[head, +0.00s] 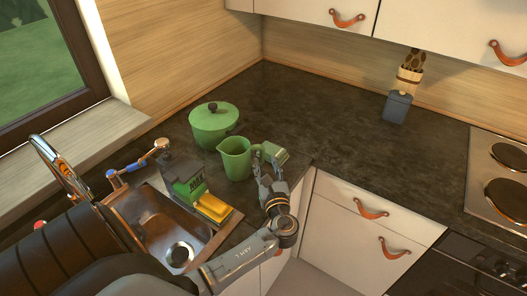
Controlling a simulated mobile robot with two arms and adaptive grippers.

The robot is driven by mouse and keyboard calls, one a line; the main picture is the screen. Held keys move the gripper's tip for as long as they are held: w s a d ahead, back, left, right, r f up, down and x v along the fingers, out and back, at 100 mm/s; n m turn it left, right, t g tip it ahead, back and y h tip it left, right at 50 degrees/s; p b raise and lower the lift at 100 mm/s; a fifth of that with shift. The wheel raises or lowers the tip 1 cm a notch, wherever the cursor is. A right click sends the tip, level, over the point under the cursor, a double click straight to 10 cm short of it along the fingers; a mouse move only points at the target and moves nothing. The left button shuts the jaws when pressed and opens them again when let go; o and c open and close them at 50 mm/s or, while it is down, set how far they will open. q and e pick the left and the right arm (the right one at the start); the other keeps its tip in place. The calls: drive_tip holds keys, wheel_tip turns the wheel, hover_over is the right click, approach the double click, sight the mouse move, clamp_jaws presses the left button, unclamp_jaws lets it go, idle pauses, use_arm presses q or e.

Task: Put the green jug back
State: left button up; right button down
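The green jug (236,160) stands upright on the dark countertop at the inner corner, right of the sink, with its handle side (273,152) to the right. My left gripper (268,165) reaches up from below to the handle side. Its two fingers are spread apart, close to the handle. Whether they touch it, I cannot tell. The jug's base looks set on the counter. My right gripper is not in the head view.
A green lidded pot (213,127) stands just behind the jug. A sink (158,226) with a tap, a yellow sponge (213,207) and a green box (189,190) is at left. A blue-grey canister (397,107) and hob (500,165) are right. The counter between is clear.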

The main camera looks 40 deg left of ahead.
use_arm(q)
drive_tip(key=p+v, duration=0.1)
drive_tip(key=v, duration=0.5)
drive_tip(key=shift+s+d, duration=0.15)
drive_tip(key=shift+d, duration=0.1)
